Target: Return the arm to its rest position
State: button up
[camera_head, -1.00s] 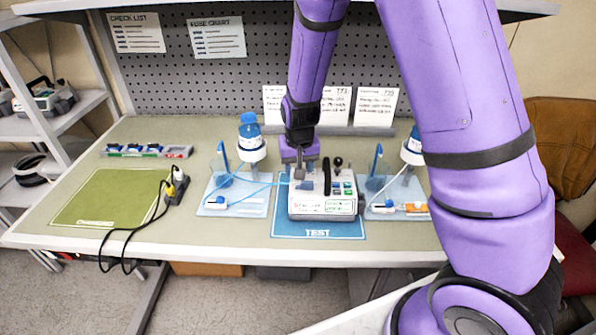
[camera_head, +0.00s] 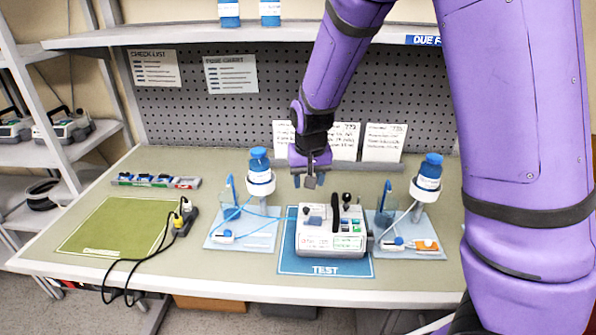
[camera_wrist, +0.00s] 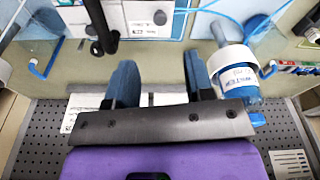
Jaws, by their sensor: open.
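My purple arm reaches over the bench in the head view. My gripper (camera_head: 309,181) hangs above the back of the bench, up and behind the white infusion pump (camera_head: 331,243). It is open, with nothing between its fingers. In the wrist view my gripper's two blue-grey fingers (camera_wrist: 158,85) stand apart. The pump sits on the blue TEST mat (camera_head: 300,267). Part of the pump shows at the top of the wrist view (camera_wrist: 150,18), with a dark knob in front of it.
Blue-capped bottles stand left (camera_head: 260,175) and right (camera_head: 427,178) of the pump, close to my gripper. A green mat (camera_head: 115,226) lies empty at left, with a black cable and plug block (camera_head: 185,218) beside it. A shelf (camera_head: 200,33) runs overhead.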

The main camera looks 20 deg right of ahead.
jog(key=s+d+r+n+t+y, duration=0.1)
jog(key=s+d+r, duration=0.2)
jog(key=s+r, duration=0.4)
jog(key=s+d+r+t+y, duration=0.1)
jog(key=s+d+r, duration=0.1)
jog(key=s+r, duration=0.5)
jog(key=s+d+r, duration=0.1)
jog(key=s+r, duration=0.3)
jog(key=s, duration=0.2)
jog(key=s+d+r+n+t+h, duration=0.1)
jog(key=s+r, duration=0.3)
jog(key=s, duration=0.2)
jog(key=shift+s+d+r+h, duration=0.15)
jog(key=shift+s+d+h, duration=0.15)
jog(key=shift+d, duration=0.05)
dwell(0.7)
